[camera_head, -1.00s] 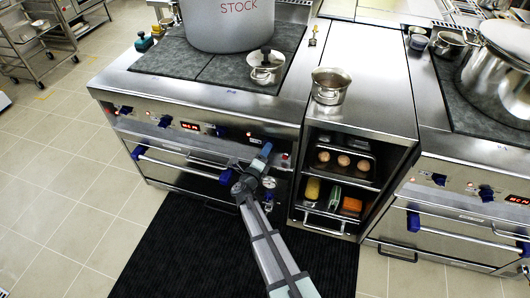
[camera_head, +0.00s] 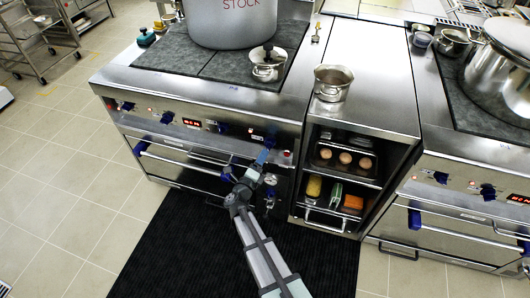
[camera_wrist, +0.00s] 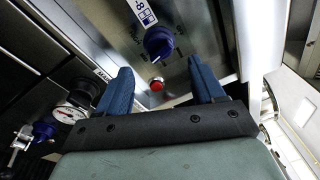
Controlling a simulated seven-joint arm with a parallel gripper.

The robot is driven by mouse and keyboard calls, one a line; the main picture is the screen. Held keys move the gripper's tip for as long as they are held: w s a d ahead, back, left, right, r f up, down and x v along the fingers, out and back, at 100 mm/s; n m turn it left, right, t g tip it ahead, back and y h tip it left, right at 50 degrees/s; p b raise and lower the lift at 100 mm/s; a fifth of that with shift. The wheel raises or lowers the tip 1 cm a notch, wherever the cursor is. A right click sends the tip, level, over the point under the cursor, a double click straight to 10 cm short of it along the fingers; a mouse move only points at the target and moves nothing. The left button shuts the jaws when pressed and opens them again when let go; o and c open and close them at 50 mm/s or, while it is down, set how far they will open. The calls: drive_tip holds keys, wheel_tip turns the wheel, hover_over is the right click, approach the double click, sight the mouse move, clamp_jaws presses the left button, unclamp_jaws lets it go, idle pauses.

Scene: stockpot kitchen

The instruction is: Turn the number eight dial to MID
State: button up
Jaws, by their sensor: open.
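The number eight dial is a blue knob (camera_wrist: 159,42) beside a white label with an "8" (camera_wrist: 144,12) on the steel front panel. In the head view the dial (camera_head: 271,141) sits at the right end of the left stove's panel, just beyond my fingers. My gripper (camera_wrist: 160,65) is open, its two blue fingers spread to either side of the dial's line and apart from it. In the head view my gripper (camera_head: 263,157) is close in front of the panel. The dial's pointer setting is too small to read.
A red button (camera_wrist: 156,84) lies on the panel between my fingers in the wrist view. A pressure gauge (camera_wrist: 69,112) and a blue-handled valve (camera_wrist: 44,131) are at the left. Other blue knobs (camera_head: 223,128) line the panel. An open cabinet (camera_head: 345,180) stands to the right.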

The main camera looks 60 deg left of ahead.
drive_tip(key=v, duration=0.7)
drive_tip(key=shift+s+d, duration=0.2)
drive_tip(key=shift+s, duration=0.1)
idle(0.3)
